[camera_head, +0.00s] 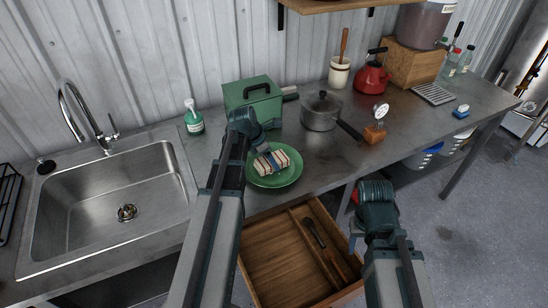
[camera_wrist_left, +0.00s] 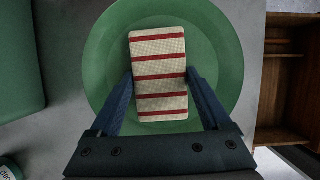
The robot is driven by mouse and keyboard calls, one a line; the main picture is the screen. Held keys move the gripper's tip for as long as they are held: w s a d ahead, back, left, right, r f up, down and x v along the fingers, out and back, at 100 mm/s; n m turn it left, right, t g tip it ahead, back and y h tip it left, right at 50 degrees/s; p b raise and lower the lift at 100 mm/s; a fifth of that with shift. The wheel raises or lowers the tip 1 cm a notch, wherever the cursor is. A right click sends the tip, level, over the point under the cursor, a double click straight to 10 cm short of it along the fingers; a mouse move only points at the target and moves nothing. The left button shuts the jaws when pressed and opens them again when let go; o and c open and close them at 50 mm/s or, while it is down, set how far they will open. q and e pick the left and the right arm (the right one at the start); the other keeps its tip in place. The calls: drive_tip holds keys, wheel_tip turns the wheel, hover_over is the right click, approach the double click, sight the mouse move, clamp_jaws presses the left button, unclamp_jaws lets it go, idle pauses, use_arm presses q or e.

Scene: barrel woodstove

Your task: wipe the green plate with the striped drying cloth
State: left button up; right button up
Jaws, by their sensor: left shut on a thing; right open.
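The green plate (camera_head: 283,178) lies on the metal counter right of the sink, and it fills the middle of the left wrist view (camera_wrist_left: 105,40). The striped drying cloth (camera_head: 280,162), a folded cream block with red stripes, is over the plate; it also shows in the left wrist view (camera_wrist_left: 158,75). My left gripper (camera_head: 262,150) is shut on the cloth, with blue fingers on both sides of it in the left wrist view (camera_wrist_left: 159,95). I cannot tell whether the cloth touches the plate. My right gripper (camera_head: 366,228) is open and empty, in front of the counter, right of the open drawer.
A green metal box (camera_head: 252,100) stands behind the plate. A grey pot (camera_head: 320,112) with its handle stands to the right, near a gauge on a wooden block (camera_head: 375,132). The sink (camera_head: 110,205) is at left. An open wooden drawer (camera_head: 275,262) juts out below the counter.

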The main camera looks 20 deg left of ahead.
sight(266, 161)
use_arm(q)
drive_tip(key=shift+s+a+r, duration=0.1)
drive_tip(key=shift+s+a, duration=0.45)
drive_tip(key=shift+s, duration=0.1)
wheel_tip(266, 161, up, 6)
drive_tip(key=p, duration=0.6)
wheel_tip(266, 161, up, 3)
drive_tip(key=p, duration=0.3)
idle(0.6)
